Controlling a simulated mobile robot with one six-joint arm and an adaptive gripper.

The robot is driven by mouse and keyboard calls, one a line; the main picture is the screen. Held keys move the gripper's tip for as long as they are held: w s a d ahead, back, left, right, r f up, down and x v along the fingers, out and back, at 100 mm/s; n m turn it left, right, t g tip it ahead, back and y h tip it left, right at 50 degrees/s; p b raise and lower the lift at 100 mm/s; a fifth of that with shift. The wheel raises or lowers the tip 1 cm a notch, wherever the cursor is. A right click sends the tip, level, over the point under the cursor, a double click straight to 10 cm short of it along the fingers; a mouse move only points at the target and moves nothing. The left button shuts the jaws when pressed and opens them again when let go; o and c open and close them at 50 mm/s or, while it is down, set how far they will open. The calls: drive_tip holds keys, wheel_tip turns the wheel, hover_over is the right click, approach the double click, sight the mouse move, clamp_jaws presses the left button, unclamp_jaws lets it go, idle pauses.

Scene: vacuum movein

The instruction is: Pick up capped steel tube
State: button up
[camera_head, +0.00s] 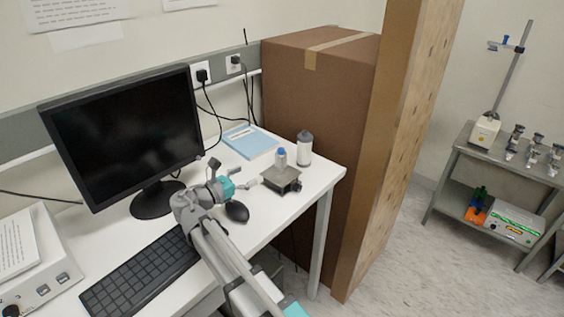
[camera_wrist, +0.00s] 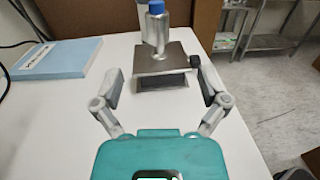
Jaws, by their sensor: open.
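A steel tube with a blue cap (camera_head: 281,160) stands upright on a small dark metal platform (camera_head: 278,180) near the right end of the white desk. In the wrist view, the tube (camera_wrist: 157,32) stands on the platform (camera_wrist: 172,62) straight ahead, its top near the upper picture edge. My gripper (camera_head: 236,174) is over the desk, left of the platform in the head view. In the wrist view its fingers (camera_wrist: 160,82) are spread wide with nothing between them, short of the tube. The platform's front edge lies just beyond the fingertips.
A grey-white capped cylinder (camera_head: 304,149) stands close behind the tube. A blue book (camera_head: 249,141) lies at the back. A black mouse (camera_head: 237,212), keyboard (camera_head: 140,272) and monitor (camera_head: 125,135) are on the left. A tall brown box (camera_head: 318,100) stands beyond the desk's right end.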

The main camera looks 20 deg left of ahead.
sight(277, 158)
drive_tip(key=shift+x, duration=4.35)
drive_tip(key=shift+x, duration=2.6)
drive_tip(key=shift+w+a+r, duration=0.1)
drive_tip(key=shift+a, duration=0.05)
drive_tip(key=shift+c, duration=0.2)
clamp_jaws()
